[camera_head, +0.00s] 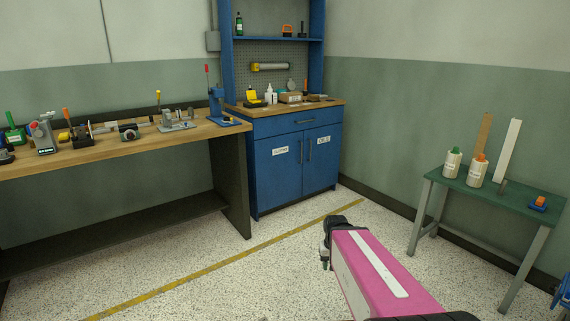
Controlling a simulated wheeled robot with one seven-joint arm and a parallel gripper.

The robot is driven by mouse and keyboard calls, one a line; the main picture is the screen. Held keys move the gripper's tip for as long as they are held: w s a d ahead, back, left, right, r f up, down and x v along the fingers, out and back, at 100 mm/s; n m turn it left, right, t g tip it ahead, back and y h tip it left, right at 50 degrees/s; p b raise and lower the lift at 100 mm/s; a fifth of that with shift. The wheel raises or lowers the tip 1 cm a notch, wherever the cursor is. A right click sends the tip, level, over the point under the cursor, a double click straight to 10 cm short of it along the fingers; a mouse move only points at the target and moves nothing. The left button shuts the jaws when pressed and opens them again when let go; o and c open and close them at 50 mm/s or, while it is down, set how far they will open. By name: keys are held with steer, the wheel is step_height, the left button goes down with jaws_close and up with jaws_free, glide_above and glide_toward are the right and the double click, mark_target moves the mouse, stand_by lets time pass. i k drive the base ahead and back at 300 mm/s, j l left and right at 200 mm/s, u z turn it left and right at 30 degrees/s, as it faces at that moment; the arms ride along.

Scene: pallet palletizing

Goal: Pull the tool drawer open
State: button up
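The tool drawer (275,126) is the wide blue front at the top of the blue cabinet, just under its wooden top. It looks shut, flush with the cabinet front. Its slim horizontal handle (305,122) shows on the front. The dark end of my arm, with my gripper (326,252), is at the lower middle right. It is over the floor, well in front of the cabinet and apart from the drawer. The fingers are mostly hidden and too small to read, and I see nothing held in them.
Two labelled cabinet doors (290,165) are below the drawer. A long wooden workbench (100,153) with tools stands left, its dark end panel close to the cabinet. A green-topped table (490,195) stands right. The speckled floor before the cabinet is clear, crossed by a yellow line.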

mark_target(274, 125)
steer(key=i+j+z, duration=0.1)
steer(key=i, duration=1.45)
